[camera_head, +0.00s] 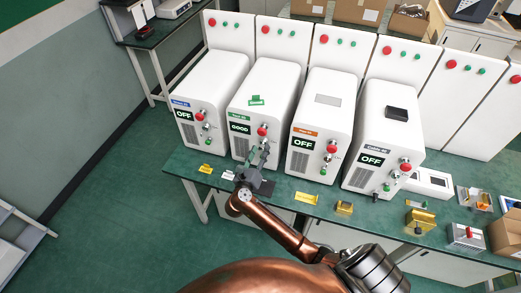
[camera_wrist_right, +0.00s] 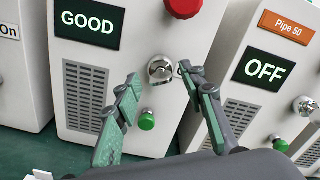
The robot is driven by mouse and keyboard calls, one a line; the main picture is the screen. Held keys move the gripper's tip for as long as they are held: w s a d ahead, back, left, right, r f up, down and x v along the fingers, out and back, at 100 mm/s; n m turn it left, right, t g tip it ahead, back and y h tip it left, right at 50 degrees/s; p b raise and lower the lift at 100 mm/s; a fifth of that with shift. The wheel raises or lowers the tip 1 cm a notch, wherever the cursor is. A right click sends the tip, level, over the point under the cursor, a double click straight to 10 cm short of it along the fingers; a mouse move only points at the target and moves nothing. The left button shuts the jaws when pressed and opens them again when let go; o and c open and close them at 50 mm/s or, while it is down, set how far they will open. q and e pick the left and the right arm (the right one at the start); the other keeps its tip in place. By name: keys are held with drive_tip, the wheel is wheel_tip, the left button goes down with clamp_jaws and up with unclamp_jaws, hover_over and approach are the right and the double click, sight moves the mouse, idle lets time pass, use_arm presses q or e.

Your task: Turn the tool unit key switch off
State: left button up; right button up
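The white unit (camera_head: 262,95) second from left has a green label, too small to read surely, and its display (camera_head: 240,128) reads GOOD. In the right wrist view its silver key switch (camera_wrist_right: 160,69) sits between a red button (camera_wrist_right: 183,6) above and a green button (camera_wrist_right: 147,121) below. My right gripper (camera_head: 259,158) is in front of this unit. In the wrist view its two fingers are apart, one on each side of the key switch, with nothing held; whether they touch it I cannot tell. My left gripper is not in view.
Similar white units stand beside it: one at left (camera_head: 212,85) and two at right, the orange-labelled one (camera_head: 322,100) and the far one (camera_head: 390,125), all reading OFF. The green table (camera_head: 365,213) carries small yellow and grey parts at right. Open floor lies at front left.

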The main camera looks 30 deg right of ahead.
drive_tip(key=shift+w+d, duration=0.2)
drive_tip(key=shift+d, duration=0.05)
drive_tip(key=shift+c, duration=0.5)
clamp_jaws()
